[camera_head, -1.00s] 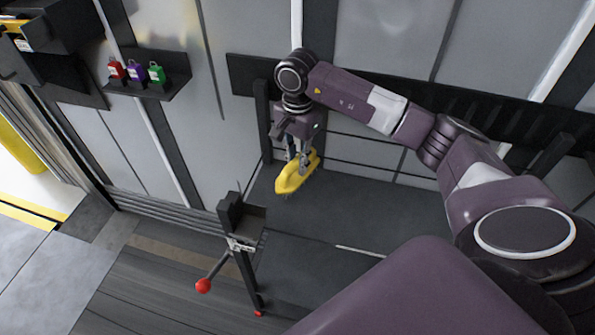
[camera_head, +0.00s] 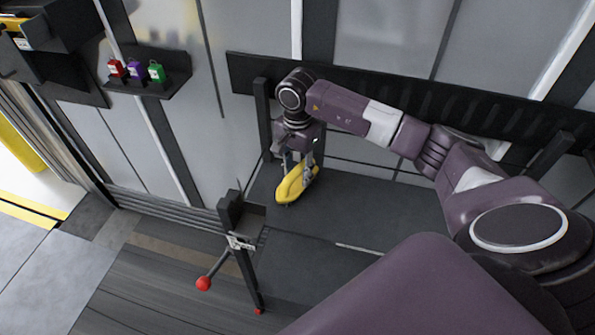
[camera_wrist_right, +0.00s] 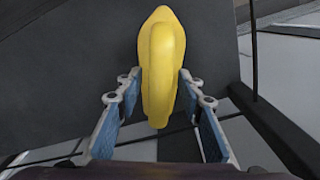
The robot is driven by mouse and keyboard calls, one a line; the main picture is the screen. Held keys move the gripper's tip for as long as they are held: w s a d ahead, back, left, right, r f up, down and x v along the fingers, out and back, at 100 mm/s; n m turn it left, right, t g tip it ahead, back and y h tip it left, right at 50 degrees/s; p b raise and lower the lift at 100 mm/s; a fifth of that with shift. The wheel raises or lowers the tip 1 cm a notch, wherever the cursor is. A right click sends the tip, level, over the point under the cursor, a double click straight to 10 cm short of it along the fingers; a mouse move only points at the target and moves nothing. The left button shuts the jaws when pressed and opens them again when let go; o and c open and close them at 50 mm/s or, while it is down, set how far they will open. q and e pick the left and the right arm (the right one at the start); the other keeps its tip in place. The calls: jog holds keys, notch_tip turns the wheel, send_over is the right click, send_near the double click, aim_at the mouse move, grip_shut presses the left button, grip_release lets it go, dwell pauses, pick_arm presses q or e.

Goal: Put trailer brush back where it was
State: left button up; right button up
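The yellow trailer brush (camera_head: 290,188) is low over the dark grey surface below my right gripper and looks to rest on it; its underside is hidden. My right gripper (camera_head: 298,170) points down at it. Its fingers are spread, one on each side of the yellow handle. In the right wrist view the brush (camera_wrist_right: 162,65) stands between the two blue-padded fingers (camera_wrist_right: 159,95), with narrow gaps near the tips; whether either pad touches it is unclear. My left gripper is not in view.
A dark post with a small tray (camera_head: 240,215) and a red-knobbed lever (camera_head: 204,283) stands left of the brush. A wall shelf (camera_head: 165,86) holds red, purple and green padlocks. A dark rail (camera_head: 245,75) runs along the wall behind my arm. Dark surface right of the brush is clear.

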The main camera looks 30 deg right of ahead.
jog(key=shift+r+p, duration=0.3)
jog(key=shift+w+r, duration=0.1)
jog(key=shift+r, duration=0.25)
notch_tip(320, 180, up, 11)
jog(key=b, duration=0.2)
